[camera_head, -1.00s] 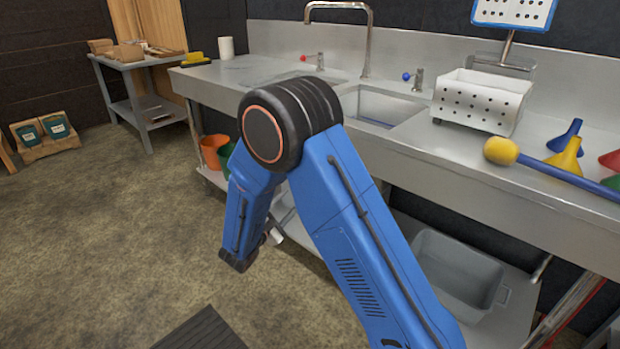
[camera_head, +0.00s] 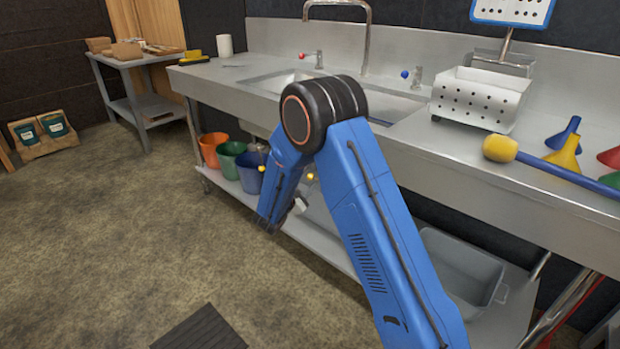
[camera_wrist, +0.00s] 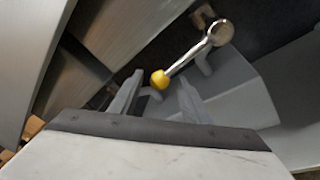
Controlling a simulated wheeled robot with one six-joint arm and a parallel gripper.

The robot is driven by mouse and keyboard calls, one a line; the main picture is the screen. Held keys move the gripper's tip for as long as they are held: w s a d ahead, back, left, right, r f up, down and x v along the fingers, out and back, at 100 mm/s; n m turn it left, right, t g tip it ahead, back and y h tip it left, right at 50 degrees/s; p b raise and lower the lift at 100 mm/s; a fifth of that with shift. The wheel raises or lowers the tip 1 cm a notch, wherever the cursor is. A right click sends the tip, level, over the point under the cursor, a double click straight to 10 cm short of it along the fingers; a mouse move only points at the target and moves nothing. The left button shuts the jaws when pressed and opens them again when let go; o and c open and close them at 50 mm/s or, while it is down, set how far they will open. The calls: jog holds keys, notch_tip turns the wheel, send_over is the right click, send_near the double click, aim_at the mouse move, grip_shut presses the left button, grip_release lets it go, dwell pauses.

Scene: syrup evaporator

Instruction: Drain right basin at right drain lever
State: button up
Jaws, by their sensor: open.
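The right basin (camera_head: 408,103) is set into the steel counter, partly hidden by my arm. Two yellow knobs show under the counter front. The right one, taken as the right drain lever (camera_head: 311,177), is just right of my forearm. In the wrist view one lever with a yellow ball knob (camera_wrist: 159,79) and a shiny metal rod runs up-right to a round fitting. My gripper (camera_wrist: 160,88) is open, and the knob appears between its two grey fingers. I cannot tell whether they touch it.
Orange (camera_head: 211,149), green (camera_head: 231,159) and blue (camera_head: 249,172) buckets stand on the lower shelf, left of my arm. A grey tub (camera_head: 462,268) sits on that shelf at right. The counter's front edge (camera_head: 480,185) overhangs.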

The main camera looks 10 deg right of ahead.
jog(key=shift+x, duration=0.85)
grip_shut()
jog(key=shift+f, duration=0.1)
jog(key=s+d+f+n+g, duration=0.4)
jog(key=s+d+f+n, duration=0.2)
jog(key=n, duration=0.8)
jog(key=shift+s+f+g+h, duration=0.3)
jog(key=shift+s+f, duration=0.95)
jog(key=shift+f, duration=0.15)
